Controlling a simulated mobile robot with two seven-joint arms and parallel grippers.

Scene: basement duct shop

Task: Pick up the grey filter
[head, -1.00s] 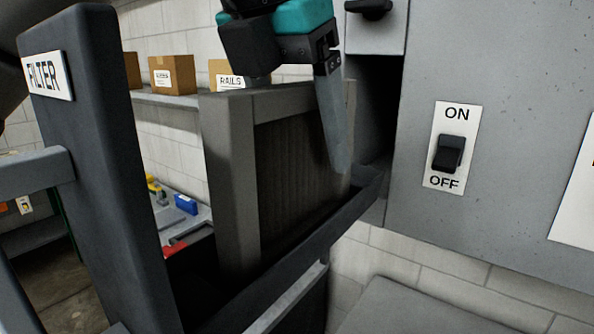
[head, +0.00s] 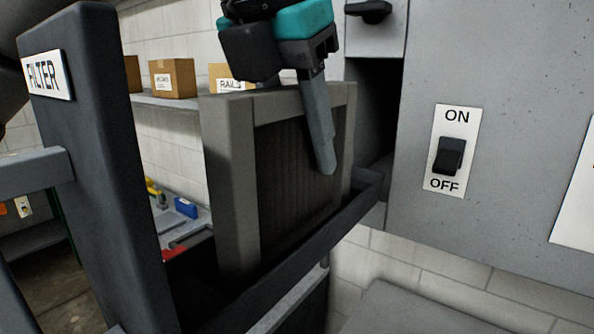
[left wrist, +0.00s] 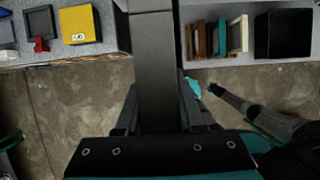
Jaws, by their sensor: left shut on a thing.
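The grey filter (head: 228,185) is a grey frame around a dark pleated panel. It stands upright in the pulled-out black drawer (head: 300,262) in the head view. My left gripper (head: 318,120) comes down from above, shut on the filter's top frame. One finger lies against the near face; the other is hidden behind the filter. In the left wrist view the frame (left wrist: 155,75) runs as a grey bar between the two fingers (left wrist: 157,110). My right gripper does not show clearly.
The drawer front (head: 95,160) carries a FILTER label (head: 47,75). The grey cabinet (head: 520,90) with an ON/OFF switch (head: 449,155) stands at right, close to the gripper. A shelf with cardboard boxes (head: 172,78) lies behind. Bench items (left wrist: 80,25) show in the left wrist view.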

